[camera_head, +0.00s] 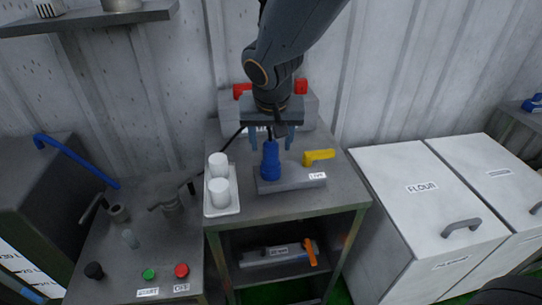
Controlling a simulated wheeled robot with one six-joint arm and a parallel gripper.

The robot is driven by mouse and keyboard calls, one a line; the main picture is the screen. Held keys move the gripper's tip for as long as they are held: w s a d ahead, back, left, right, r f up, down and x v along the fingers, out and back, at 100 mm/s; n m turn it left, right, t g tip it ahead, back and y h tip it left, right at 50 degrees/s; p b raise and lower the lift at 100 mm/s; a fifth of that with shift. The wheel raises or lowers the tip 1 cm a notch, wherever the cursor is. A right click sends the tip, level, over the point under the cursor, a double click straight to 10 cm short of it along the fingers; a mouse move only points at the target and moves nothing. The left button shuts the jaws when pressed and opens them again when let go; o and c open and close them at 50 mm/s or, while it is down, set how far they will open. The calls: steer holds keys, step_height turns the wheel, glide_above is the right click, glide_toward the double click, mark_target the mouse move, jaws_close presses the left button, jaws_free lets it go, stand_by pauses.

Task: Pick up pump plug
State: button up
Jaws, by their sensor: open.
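The pump plug looks to be the blue plug (270,160), standing upright at the left end of a grey block (292,184) on the metal table. A dark cable runs by its upper left side. My gripper (268,141) points down just above and behind the plug, its two blue-grey fingers apart. The left finger is left of the plug's top and the right finger is to its right. I cannot tell whether either finger touches the plug. A yellow lever (319,156) sits on the right side of the same block.
A white tray (222,211) with white cups stands left of the block. Further left is a panel with a green button (149,273) and a red button (182,270). White bins (424,204) stand right of the table. A grey box with red parts (302,88) is behind.

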mark_target(271, 158)
steer(key=shift+p+x, duration=0.3)
steer(key=shift+x, duration=1.65)
steer(key=shift+a, duration=0.1)
steer(key=c, duration=1.2)
